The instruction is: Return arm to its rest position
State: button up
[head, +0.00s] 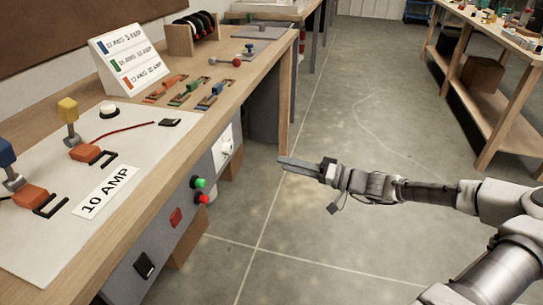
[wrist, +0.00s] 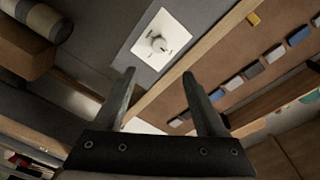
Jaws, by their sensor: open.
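My gripper (head: 300,165) is in the middle of the head view, in front of the workbench's front side and over open floor. The arm reaches in from the right, about level. In the wrist view my gripper (wrist: 160,95) shows its two dark fingers spread apart with nothing between them. Beyond the fingers is a white plate with a round knob (wrist: 158,45), which shows on the bench front in the head view (head: 223,146). The fingers look apart from it.
The wooden workbench (head: 262,68) fills the left, with a 10 AMP label (head: 106,192), a sign (head: 130,62) and coloured connectors (head: 188,92) on top. Green (head: 198,183) and red (head: 203,199) buttons stick out of its front. Another table (head: 490,50) stands far right. Floor (head: 350,105) between is clear.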

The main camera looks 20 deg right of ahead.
jog(key=shift+s+d, duration=0.45)
